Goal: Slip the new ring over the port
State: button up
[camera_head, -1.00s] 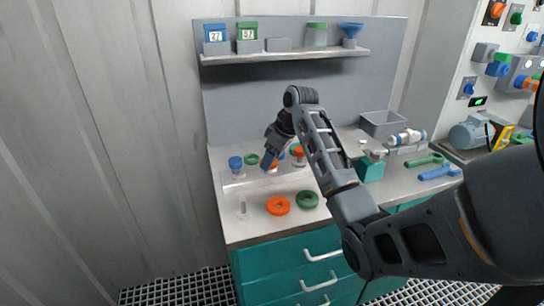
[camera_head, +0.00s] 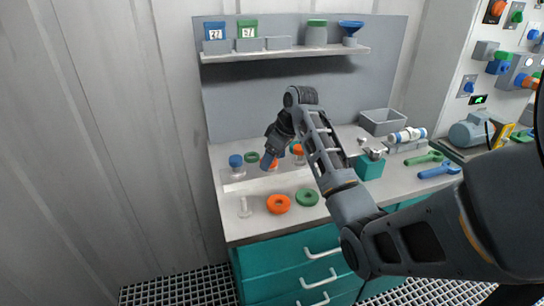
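An orange ring (camera_head: 278,203) lies flat on the bench top. A green ring (camera_head: 307,197) lies just right of it. A small pale post (camera_head: 244,208) stands left of the orange ring; I cannot tell whether it is the port. My gripper (camera_head: 267,164) points down over the back left of the bench, beside small capped containers. Its fingers are small and dark, so I cannot tell whether they are open or hold anything.
A blue-capped jar (camera_head: 236,162) and an orange-capped jar (camera_head: 298,151) stand near my gripper. A teal block (camera_head: 369,168), a grey bin (camera_head: 383,122), a green tool (camera_head: 424,158) and a blue tool (camera_head: 438,170) are to the right. A shelf (camera_head: 285,54) hangs above.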

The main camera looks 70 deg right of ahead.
jog(key=o, duration=0.3)
jog(key=shift+o, duration=0.2)
jog(key=v, duration=0.7)
jog(key=shift+s+r+b, duration=0.2)
jog(key=shift+r+b, duration=0.1)
jog(key=shift+r, duration=0.05)
jog(key=shift+s, duration=0.1)
